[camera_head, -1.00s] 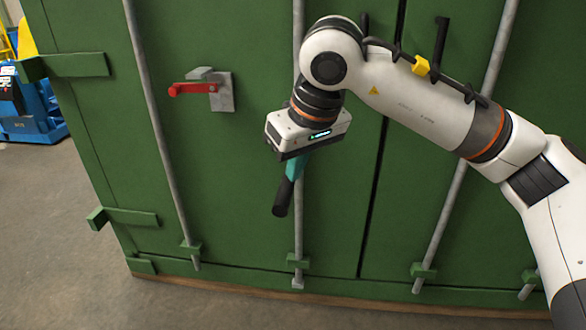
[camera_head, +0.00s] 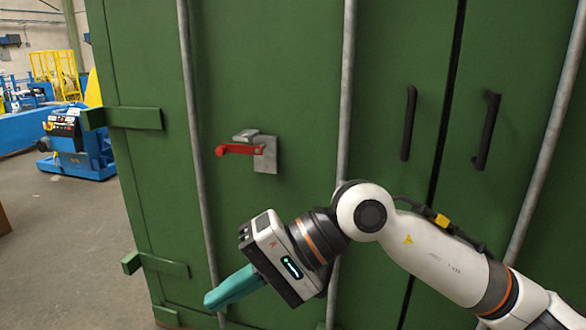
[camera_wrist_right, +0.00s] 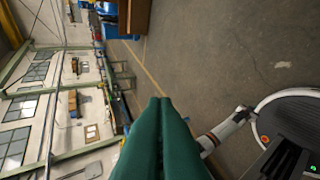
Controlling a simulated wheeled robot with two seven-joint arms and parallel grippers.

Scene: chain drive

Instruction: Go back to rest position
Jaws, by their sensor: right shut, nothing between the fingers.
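My right gripper (camera_head: 208,303) has teal fingers and hangs in front of the lower part of the green container in the head view, pointing down and to the left. Its fingers are pressed together and hold nothing. In the right wrist view the two teal fingers (camera_wrist_right: 160,102) meet at their tips, with open floor beyond them. My right arm comes in from the lower right. My left gripper is not in either view.
The green container (camera_head: 300,60) fills most of the head view, with a red lever (camera_head: 238,149), black handles (camera_head: 409,123) and upright grey rods (camera_head: 346,100). A blue machine (camera_head: 75,145) stands behind at left. Grey floor (camera_head: 60,240) is free at left.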

